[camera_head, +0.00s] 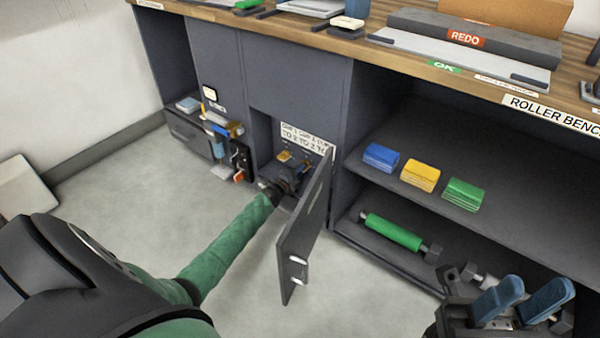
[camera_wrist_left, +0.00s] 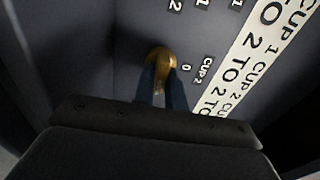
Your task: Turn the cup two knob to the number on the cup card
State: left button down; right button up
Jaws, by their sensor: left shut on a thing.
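The cup two knob (camera_wrist_left: 160,56) is a brass knob in the left wrist view, beside the labels "2", "0" and "CUP 2". My left gripper (camera_wrist_left: 163,82) is shut on it with its blue fingertips. In the head view, my left gripper (camera_head: 284,183) reaches inside the open cabinet and partly hides the brass knobs there. The cup card (camera_wrist_left: 262,45) is a white strip reading "CUP 1 TO 2" and "CUP 2 TO 2"; it also shows in the head view (camera_head: 306,138). The knob's pointer cannot be read. My right gripper (camera_head: 534,290) is open and empty at lower right.
The cabinet door (camera_head: 305,235) stands open just right of my left arm. Blue (camera_head: 381,157), yellow (camera_head: 420,174) and green (camera_head: 463,193) stacks lie on the right shelf, above a green roller (camera_head: 393,231). The floor before the bench is clear.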

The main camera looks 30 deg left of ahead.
pick_arm(q)
jog(key=shift+d+f, duration=0.1)
dwell(0.4)
jog(key=c, duration=1.4)
grip_release()
jog(key=shift+c, duration=0.2)
jog(key=shift+s, duration=0.1)
jog(key=shift+s+a+p, duration=0.2)
jog(key=shift+s+p, duration=0.3)
jog(key=shift+s, duration=1.4)
jog(key=shift+s+a+p, duration=0.15)
jog(key=shift+s+p, duration=0.35)
jog(key=shift+s, duration=1.4)
